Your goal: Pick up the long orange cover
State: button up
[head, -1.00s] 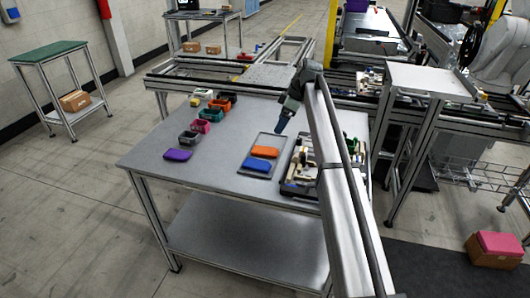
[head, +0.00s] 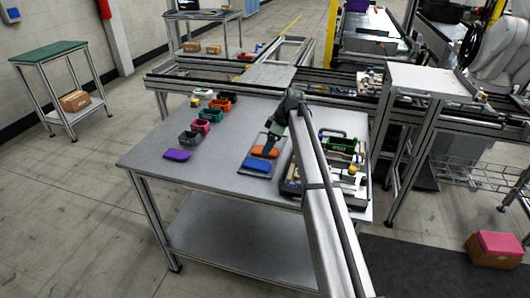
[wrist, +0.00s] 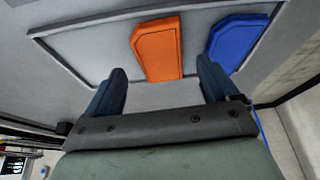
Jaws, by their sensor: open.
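The orange cover (head: 259,151) lies on a flat grey tray on the table (head: 215,180), with a blue cover (head: 256,165) beside it. In the wrist view the long orange cover (wrist: 157,47) lies ahead and roughly between my two fingertips, with the blue cover (wrist: 236,40) to its right. My gripper (wrist: 161,70) is open and empty. In the head view my gripper is above the orange cover and hides part of it. I cannot tell how high above the tray the fingertips are.
A purple cover (head: 177,155) lies at the table's left, near a row of several small coloured open boxes (head: 211,115). A dark case of parts (head: 346,175) stands right of the tray, partly behind my arm. The table's front left is clear.

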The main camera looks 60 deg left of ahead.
jog(key=shift+x, duration=1.4)
jog(key=shift+c, duration=0.5)
jog(key=c, duration=1)
